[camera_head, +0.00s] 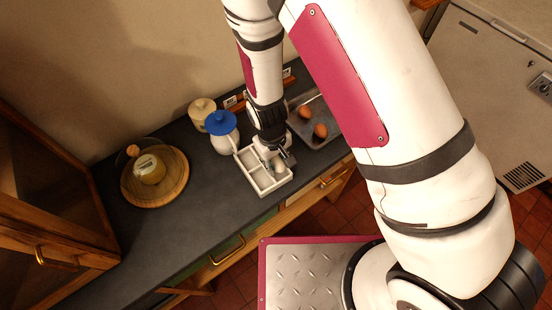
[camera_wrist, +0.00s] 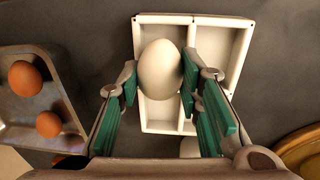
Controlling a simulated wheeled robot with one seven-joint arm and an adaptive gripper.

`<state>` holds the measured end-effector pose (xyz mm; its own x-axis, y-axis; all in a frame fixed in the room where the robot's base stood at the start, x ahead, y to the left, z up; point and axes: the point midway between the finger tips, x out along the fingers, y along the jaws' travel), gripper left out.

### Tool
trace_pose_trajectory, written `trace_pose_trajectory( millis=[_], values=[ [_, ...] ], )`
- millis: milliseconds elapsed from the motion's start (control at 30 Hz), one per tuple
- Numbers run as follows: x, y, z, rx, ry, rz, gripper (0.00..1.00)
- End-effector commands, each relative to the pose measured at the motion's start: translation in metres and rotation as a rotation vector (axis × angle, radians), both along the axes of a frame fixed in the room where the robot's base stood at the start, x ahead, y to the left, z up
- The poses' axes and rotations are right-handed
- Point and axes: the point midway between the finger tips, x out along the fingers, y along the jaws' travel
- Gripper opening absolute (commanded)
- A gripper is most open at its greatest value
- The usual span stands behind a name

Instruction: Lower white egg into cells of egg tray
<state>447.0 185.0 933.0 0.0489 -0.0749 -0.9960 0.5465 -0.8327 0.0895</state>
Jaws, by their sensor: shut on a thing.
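The white egg (camera_wrist: 160,70) is between the green-padded fingers of my gripper (camera_wrist: 158,90) in the wrist view. My gripper is shut on it. The white egg tray (camera_wrist: 192,19) lies below, with rectangular cells split by thin walls. The egg appears over a cell on the tray's left side in the wrist view; whether it touches the tray floor I cannot tell. The egg is hard to make out there.
A grey metal tray (camera_wrist: 18,110) with brown eggs (camera_wrist: 25,78) lies beside the egg tray. In the head view, a white jug with a blue lid (camera_head: 222,124) and a beige canister (camera_head: 201,112) stand close by.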

Motion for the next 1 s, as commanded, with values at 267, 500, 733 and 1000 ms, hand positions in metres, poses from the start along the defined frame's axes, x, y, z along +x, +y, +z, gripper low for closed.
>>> trace_pose_trajectory(
  millis=[267, 500, 733, 1000],
  values=[
    [0.0001, 0.0002, -0.0039, 0.000, 0.000, 0.000, 0.23],
    [0.0002, 0.0001, -0.0073, 0.000, 0.000, 0.000, 0.23],
    [0.0002, 0.0002, -0.0084, 0.000, 0.000, 0.000, 0.23],
    [0.0001, 0.0002, -0.0083, 0.000, 0.000, 0.000, 0.56]
  ],
)
